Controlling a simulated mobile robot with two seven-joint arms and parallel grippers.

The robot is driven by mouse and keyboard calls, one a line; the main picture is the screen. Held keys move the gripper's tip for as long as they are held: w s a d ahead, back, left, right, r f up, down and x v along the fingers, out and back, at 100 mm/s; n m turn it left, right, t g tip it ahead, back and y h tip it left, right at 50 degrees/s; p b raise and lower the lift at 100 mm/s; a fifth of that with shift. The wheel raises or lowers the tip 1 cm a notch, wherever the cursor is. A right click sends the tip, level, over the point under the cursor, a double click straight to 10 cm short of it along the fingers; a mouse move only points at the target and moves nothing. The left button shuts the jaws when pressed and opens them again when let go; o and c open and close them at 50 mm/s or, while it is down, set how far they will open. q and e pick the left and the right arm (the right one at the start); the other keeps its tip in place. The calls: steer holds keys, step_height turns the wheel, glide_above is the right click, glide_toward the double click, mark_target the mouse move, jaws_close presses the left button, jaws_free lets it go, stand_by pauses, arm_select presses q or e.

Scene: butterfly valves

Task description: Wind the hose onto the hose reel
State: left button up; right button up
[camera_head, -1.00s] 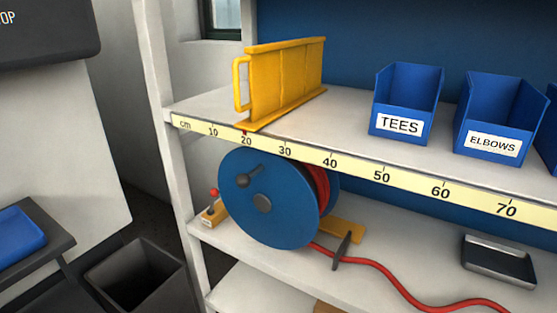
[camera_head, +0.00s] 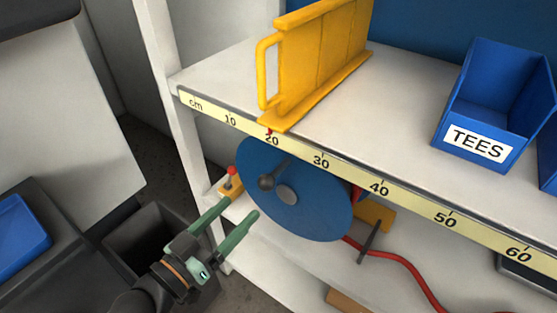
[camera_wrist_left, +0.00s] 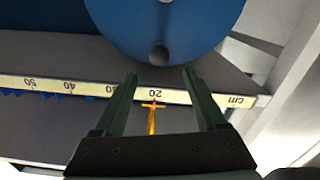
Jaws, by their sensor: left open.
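The hose reel is a blue disc (camera_head: 310,215) under the shelf's front edge, with a grey hub and a dark crank knob (camera_head: 266,182). In the left wrist view, which is upside down, the knob (camera_wrist_left: 158,56) lies ahead of the gap between my fingers. The red hose (camera_head: 405,266) runs from behind the disc past a dark upright guide (camera_head: 369,242) along the lower shelf. My left gripper (camera_head: 242,208) is open and empty, left of and below the knob, apart from it. Its fingers (camera_wrist_left: 159,74) also show in the wrist view. My right gripper is not in view.
A ruler strip (camera_head: 350,174) edges the upper shelf just above the reel. A yellow rack (camera_head: 322,55) and a blue TEES bin (camera_head: 495,105) stand on that shelf. A red-knobbed lever (camera_head: 231,172) is left of the reel. A white post (camera_head: 160,90) stands at the left.

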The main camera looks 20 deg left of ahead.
mark_target(273, 174)
arm_select(q)
steer(key=p+x, duration=0.1)
steer(key=x, duration=1.1)
steer(key=shift+f, duration=0.1)
steer(key=shift+c, duration=0.3)
jaws_close()
stand_by(0.9)
